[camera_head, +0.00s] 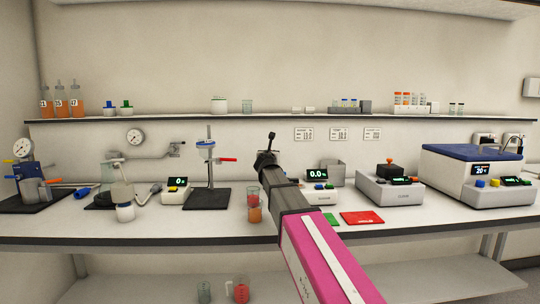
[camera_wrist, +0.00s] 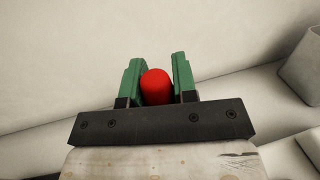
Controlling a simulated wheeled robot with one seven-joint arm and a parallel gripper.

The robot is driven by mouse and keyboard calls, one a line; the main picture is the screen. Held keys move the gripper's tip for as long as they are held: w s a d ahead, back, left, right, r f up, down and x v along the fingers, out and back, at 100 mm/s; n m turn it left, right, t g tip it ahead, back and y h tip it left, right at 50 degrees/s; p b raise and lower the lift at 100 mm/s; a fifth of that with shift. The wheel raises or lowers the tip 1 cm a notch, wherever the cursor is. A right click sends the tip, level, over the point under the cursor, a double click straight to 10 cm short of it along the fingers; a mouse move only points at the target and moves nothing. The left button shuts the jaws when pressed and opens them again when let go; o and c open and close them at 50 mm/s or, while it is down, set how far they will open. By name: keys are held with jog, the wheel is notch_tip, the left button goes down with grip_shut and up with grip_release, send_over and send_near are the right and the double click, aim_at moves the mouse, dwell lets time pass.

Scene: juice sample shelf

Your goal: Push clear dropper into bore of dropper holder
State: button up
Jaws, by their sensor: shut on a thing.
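In the wrist view my gripper (camera_wrist: 153,66) has its two green fingers on either side of a red rounded bulb (camera_wrist: 156,86), which looks like the dropper's bulb end. The rest of the dropper is hidden, so its clear part cannot be seen. In the head view my gripper (camera_head: 271,137) is small and dark, raised in front of the back wall above the bench and just below shelf height. The held thing cannot be made out there. I cannot tell the dropper holder for certain; a grey block (camera_head: 365,107) stands on the shelf to the right.
The wall shelf (camera_head: 205,119) carries bottles, jars and racks. On the bench a stand (camera_head: 210,165) with a dark base is left of my arm; a scale (camera_head: 318,185) and a grey bin (camera_head: 334,173) are right of it. The air around my gripper looks clear.

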jog(key=shift+f, duration=1.6)
dwell(0.5)
jog(key=o, duration=0.7)
jog(key=shift+o, duration=0.2)
jog(key=shift+s, duration=0.1)
